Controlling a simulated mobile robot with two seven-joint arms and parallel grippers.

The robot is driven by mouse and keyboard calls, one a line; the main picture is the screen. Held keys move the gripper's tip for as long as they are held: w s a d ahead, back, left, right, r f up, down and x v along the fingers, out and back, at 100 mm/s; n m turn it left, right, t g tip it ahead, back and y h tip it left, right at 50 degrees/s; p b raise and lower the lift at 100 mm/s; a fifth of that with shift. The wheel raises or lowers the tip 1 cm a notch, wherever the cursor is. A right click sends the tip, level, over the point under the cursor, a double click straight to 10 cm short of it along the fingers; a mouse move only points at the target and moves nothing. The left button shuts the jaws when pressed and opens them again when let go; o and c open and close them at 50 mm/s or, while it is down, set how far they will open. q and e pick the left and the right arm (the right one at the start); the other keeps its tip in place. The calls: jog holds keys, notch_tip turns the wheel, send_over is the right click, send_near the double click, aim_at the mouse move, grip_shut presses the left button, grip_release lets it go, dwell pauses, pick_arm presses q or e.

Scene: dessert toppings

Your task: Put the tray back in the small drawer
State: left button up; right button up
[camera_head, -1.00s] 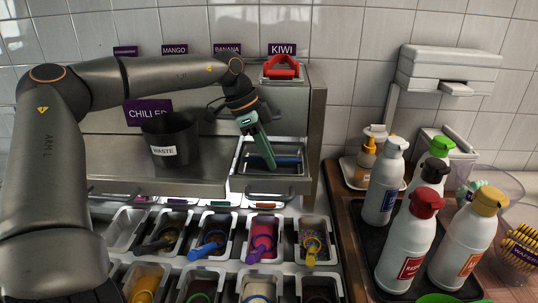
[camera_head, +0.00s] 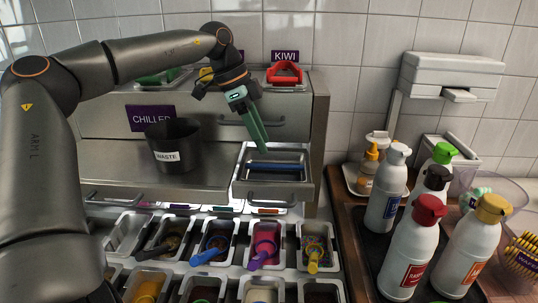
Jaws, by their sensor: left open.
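The small drawer (camera_head: 238,190) stands pulled out at the right end of the steel cabinet. A shallow metal tray (camera_head: 275,178) sits inside it, with a blue bar-shaped thing (camera_head: 278,166) lying across it. My left gripper (camera_head: 263,149) comes down from above with its green fingers at the back edge of the drawer. It is open, and nothing shows held in it. The fingertips overlap the tray's far rim in the picture, so I cannot tell whether they touch it. My right gripper is not in view.
A black waste bin (camera_head: 172,146) stands on the steel ledge left of the drawer. Several topping tubs with scoops (camera_head: 265,245) fill the counter in front. Sauce bottles (camera_head: 410,250) stand on a dark tray at the right. A red-handled kiwi container (camera_head: 287,74) sits on top.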

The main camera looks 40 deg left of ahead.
pick_arm(q)
jog(key=v, duration=0.5)
jog(key=shift+r, duration=0.2)
jog(key=shift+c, duration=0.4)
dwell(0.6)
